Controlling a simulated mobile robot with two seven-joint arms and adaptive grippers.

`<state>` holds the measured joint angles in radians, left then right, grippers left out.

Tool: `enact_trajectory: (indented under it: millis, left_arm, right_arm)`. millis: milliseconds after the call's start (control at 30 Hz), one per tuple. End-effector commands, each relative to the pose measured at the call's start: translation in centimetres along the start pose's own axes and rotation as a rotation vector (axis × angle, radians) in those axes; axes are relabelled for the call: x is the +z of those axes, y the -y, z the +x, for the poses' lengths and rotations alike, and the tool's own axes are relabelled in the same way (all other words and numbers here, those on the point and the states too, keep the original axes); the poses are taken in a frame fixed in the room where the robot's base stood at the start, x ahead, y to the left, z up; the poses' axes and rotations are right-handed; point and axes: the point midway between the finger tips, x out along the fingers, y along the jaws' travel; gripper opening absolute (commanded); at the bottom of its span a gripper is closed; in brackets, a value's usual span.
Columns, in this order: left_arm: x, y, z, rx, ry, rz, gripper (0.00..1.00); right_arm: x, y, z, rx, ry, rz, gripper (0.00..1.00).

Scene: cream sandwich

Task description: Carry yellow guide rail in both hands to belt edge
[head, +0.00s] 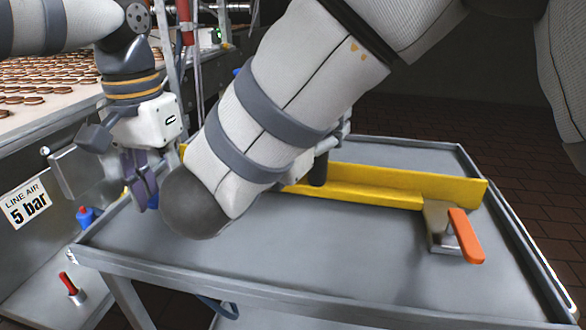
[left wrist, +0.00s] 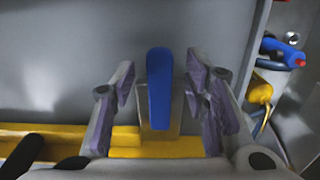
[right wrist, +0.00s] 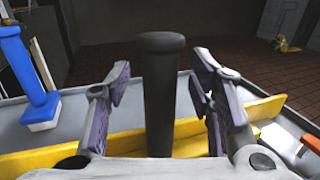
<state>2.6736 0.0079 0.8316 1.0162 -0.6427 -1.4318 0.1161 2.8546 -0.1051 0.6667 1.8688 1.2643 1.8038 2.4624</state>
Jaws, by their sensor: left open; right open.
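The yellow guide rail (head: 400,188) lies along a grey cart tray, partly hidden by my right arm in the head view. It also shows in the left wrist view (left wrist: 60,131) and right wrist view (right wrist: 255,110). My left gripper (left wrist: 160,82) is open, with a blue handle (left wrist: 159,90) between its fingers and gaps on both sides. A yellow part lies under that handle. My right gripper (right wrist: 160,85) is open around a black upright post (right wrist: 160,95) beside the rail, with gaps visible. In the head view my right forearm hides most of the right gripper.
A clamp with an orange handle (head: 466,236) sits at the rail's right end. The tray (head: 330,255) has a raised rim and bare surface in front. The conveyor belt (head: 30,118) with many round biscuits is at left. A blue handle (right wrist: 18,65) stands at left in the right wrist view.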

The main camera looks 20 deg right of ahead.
Motion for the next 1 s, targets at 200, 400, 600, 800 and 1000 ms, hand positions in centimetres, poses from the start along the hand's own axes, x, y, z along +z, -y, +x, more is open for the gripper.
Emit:
enact_trajectory:
  millis: [200, 400, 600, 800, 1000]
  left_arm:
    - [0.01, -0.03, 0.93, 0.000, 0.000, 0.000, 0.42]
    - [0.01, -0.02, 0.91, 0.000, 0.000, 0.000, 0.42]
    - [0.01, -0.02, 0.90, 0.000, 0.000, 0.000, 0.00]
    - [0.01, -0.02, 0.89, 0.000, 0.000, 0.000, 0.00]
    - [-0.02, -0.02, 0.72, -0.001, -0.002, 0.000, 0.00]
  right_arm:
    - [0.00, 0.00, 0.94, 0.000, -0.001, 0.000, 0.49]
    - [0.01, 0.00, 0.92, 0.000, 0.000, 0.000, 0.49]
    - [0.01, -0.01, 0.90, 0.001, 0.000, 0.000, 0.03]
    - [0.02, 0.00, 0.89, 0.001, 0.000, 0.000, 0.00]
    - [0.21, 0.00, 0.88, 0.000, 0.003, 0.002, 0.00]
